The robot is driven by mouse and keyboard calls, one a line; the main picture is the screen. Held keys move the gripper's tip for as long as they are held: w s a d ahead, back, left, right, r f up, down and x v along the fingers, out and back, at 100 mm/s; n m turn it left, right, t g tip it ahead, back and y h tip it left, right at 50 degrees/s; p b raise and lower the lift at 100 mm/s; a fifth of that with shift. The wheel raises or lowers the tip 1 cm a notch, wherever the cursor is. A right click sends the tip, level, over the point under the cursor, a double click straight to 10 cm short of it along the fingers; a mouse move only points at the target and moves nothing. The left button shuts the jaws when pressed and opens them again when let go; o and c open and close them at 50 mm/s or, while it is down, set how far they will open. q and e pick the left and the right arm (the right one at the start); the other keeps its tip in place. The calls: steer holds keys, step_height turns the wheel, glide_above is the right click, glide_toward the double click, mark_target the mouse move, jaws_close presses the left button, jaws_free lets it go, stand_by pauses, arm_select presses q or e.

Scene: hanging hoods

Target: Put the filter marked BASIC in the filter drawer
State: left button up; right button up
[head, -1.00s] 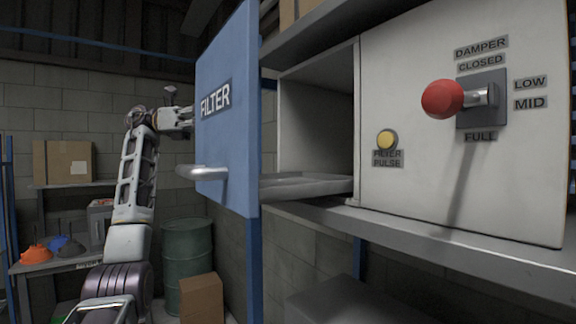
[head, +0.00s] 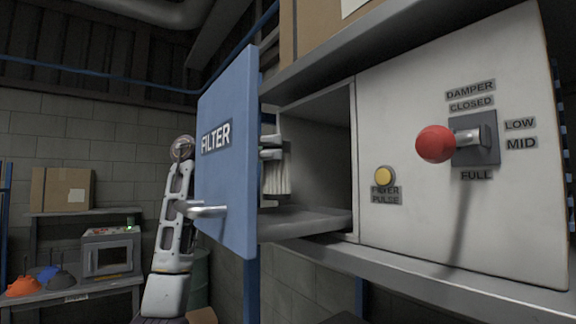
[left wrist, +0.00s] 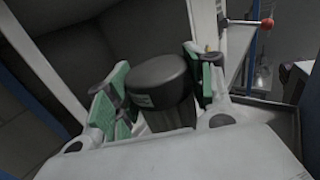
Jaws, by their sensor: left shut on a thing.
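The filter drawer is pulled out, with a blue front marked FILTER (head: 226,150) and a grey tray (head: 310,222) behind it. My left arm passes behind the blue front. My left gripper (head: 271,148) shows in part between the front and the hood's opening. It is shut on a filter (head: 275,178) with pale pleats, which hangs upright over the tray. Whether the filter touches the tray is hidden by the front. In the left wrist view, the green pads grip the filter's dark round cap (left wrist: 158,80). The small label on it is unreadable. My right gripper is not in view.
Right of the opening, the hood panel has a yellow filter pulse button (head: 385,176) and a red damper knob (head: 435,144). A shelf holding a cardboard box (head: 320,28) is above. At left, a bench (head: 85,292) carries a small oven (head: 110,253) and several coloured objects.

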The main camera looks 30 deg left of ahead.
mark_target(288, 166)
arm_select(q)
steer(key=shift+w+d, duration=0.2)
steer(key=shift+d, duration=0.4)
steer(key=shift+x, duration=0.8)
steer(key=shift+f, duration=1.7)
steer(key=shift+f, duration=0.1)
steer(key=shift+f, duration=0.1)
steer(key=o, duration=1.1)
steer(key=shift+o, duration=0.2)
